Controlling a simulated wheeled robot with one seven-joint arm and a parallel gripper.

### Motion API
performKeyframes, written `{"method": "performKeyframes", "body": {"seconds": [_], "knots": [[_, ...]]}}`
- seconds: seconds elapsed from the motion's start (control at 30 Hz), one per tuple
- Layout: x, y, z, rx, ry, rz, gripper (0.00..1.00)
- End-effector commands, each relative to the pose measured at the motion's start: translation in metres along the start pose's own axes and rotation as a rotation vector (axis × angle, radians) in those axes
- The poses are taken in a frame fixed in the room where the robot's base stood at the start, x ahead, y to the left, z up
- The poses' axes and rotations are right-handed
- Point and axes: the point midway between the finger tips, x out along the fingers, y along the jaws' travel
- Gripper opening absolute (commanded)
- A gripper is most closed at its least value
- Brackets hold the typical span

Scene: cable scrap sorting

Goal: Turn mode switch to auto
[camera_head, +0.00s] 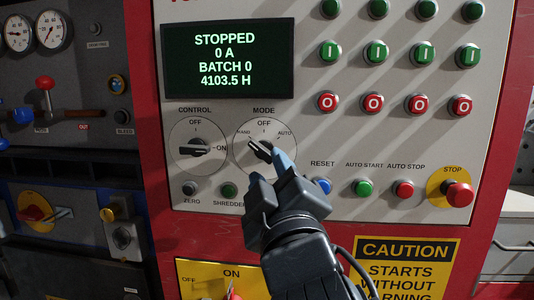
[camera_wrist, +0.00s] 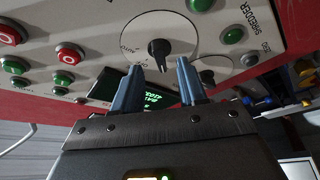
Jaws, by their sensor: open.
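The mode switch (camera_head: 262,149) is a black knob on a round grey dial marked HAND, OFF and AUTO. Its white pointer line leans up and left, toward HAND. In the wrist view the knob (camera_wrist: 158,49) is ahead of and between my two blue fingertips. My gripper (camera_head: 270,166) is open and empty, reaching up from below right, close to the dial. It also shows in the wrist view (camera_wrist: 158,68) with both fingers apart. Whether a finger touches the knob cannot be told. The fingers hide the lower right of the dial in the head view.
The control switch (camera_head: 195,148) is left of the dial and points to ON. The blue reset button (camera_head: 322,186) and shredder button (camera_head: 229,190) are near my gripper. A red stop button (camera_head: 458,194) is at right. The display (camera_head: 227,60) reads STOPPED.

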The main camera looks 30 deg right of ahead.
Motion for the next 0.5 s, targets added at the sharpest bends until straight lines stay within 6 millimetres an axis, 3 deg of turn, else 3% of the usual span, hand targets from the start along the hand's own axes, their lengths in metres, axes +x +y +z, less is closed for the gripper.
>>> {"method": "performKeyframes", "body": {"seconds": [0.2, 0.5], "knots": [[0.031, 0.002, -0.001, -0.001, -0.001, 0.001, 0.42], [0.042, 0.0, 0.0, 0.0, 0.0, 0.0, 0.42]]}}
